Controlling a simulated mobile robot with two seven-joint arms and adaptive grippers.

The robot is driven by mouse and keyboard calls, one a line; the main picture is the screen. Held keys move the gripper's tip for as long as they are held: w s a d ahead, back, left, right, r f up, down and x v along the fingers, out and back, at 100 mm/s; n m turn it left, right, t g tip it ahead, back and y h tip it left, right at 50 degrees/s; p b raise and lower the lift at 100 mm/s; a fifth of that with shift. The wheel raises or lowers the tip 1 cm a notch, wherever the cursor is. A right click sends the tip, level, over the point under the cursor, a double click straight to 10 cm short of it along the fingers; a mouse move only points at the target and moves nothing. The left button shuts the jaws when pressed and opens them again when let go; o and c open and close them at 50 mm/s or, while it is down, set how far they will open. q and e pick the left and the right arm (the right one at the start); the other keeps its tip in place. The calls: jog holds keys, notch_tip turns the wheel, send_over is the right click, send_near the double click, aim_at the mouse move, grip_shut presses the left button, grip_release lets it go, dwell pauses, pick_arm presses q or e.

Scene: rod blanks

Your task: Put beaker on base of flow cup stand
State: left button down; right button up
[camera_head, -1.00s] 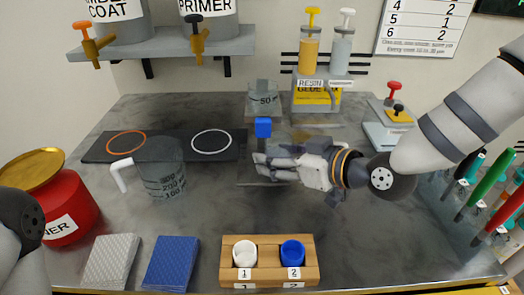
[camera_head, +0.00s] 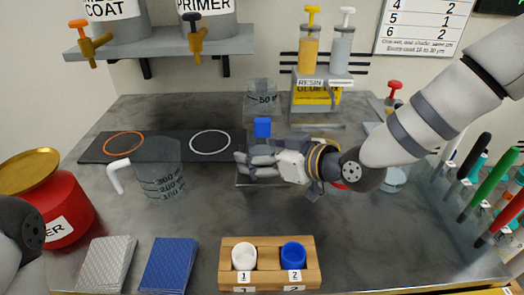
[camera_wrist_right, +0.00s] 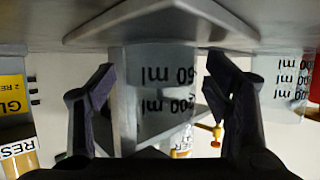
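A clear beaker (camera_head: 262,88) marked 50 stands toward the back, behind the flow cup stand (camera_head: 262,127), whose blue part faces me. The stand's base (camera_head: 258,185) is partly hidden by my right gripper (camera_head: 241,162), which points left across it. In the wrist view, upside down, its fingers (camera_wrist_right: 160,75) are apart, with a clear marked beaker (camera_wrist_right: 165,90) framed between them at a grey plate (camera_wrist_right: 100,30). I cannot tell whether they touch it. My left gripper is out of view.
A dark mat (camera_head: 165,145) with orange and white rings lies behind the larger beaker. A wooden holder (camera_head: 268,272) with white and blue cups stands in front. A red tin (camera_head: 60,205) is at left, and the resin dispenser (camera_head: 318,95) at back right.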

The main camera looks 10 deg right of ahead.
jog(key=shift+r, duration=0.15)
jog(key=p+v, duration=0.1)
jog(key=v, duration=0.6)
jog(key=p+v, duration=0.1)
jog(key=v, duration=0.3)
jog(key=shift+w+r+p, duration=0.1)
jog(key=shift+r+p, duration=0.2)
jog(key=shift+r, duration=0.1)
jog(key=shift+s+d, duration=0.2)
jog(key=shift+s, duration=0.15)
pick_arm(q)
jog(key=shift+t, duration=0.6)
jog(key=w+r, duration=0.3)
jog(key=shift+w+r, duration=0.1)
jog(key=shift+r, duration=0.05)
pick_arm(e)
jog(key=shift+s+f, duration=0.1)
jog(key=shift+f, duration=0.05)
